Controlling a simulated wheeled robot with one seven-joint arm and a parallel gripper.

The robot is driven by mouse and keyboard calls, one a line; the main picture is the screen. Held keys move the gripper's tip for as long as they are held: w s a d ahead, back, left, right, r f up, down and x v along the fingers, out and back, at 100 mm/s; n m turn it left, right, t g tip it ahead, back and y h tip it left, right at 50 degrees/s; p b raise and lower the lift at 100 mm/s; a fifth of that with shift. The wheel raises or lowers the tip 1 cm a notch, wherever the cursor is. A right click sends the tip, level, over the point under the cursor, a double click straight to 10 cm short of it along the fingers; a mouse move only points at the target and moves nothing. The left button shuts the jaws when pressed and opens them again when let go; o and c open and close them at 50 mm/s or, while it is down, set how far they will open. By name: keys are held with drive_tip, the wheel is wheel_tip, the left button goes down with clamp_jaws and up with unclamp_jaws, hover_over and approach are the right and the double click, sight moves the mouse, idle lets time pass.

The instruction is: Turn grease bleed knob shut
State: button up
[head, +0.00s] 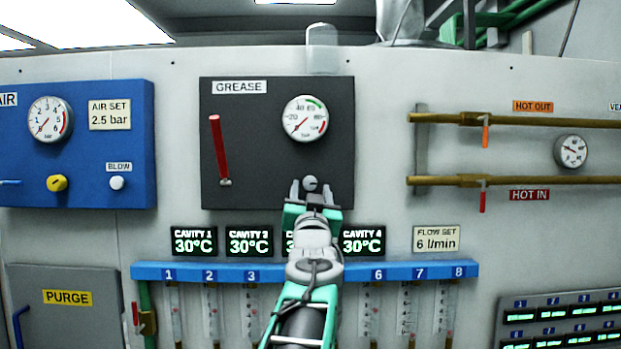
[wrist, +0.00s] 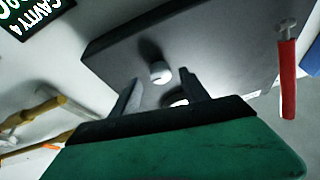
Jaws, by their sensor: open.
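The grease bleed knob (head: 310,184) is a small grey round knob low on the dark GREASE panel (head: 262,160), below the gauge. In the wrist view the knob (wrist: 160,72) shows as a pale round piece standing out from the dark panel (wrist: 215,45). My gripper (head: 312,190) is open in front of the panel at the knob's height. In the head view the knob shows between the fingers. In the wrist view my gripper (wrist: 163,90) has its fingers apart, with the knob beyond their tips. I cannot tell whether either finger touches it.
A red lever (head: 219,150) stands left of the knob on the same panel, and also shows in the wrist view (wrist: 288,80). The grease gauge (head: 305,118) is above. Cavity displays (head: 248,241) and a blue flow-meter rail (head: 305,271) lie below. Brass pipes (head: 520,120) run at right.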

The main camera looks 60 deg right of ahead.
sight(310, 183)
drive_tip(key=shift+x, duration=1.05)
clamp_jaws()
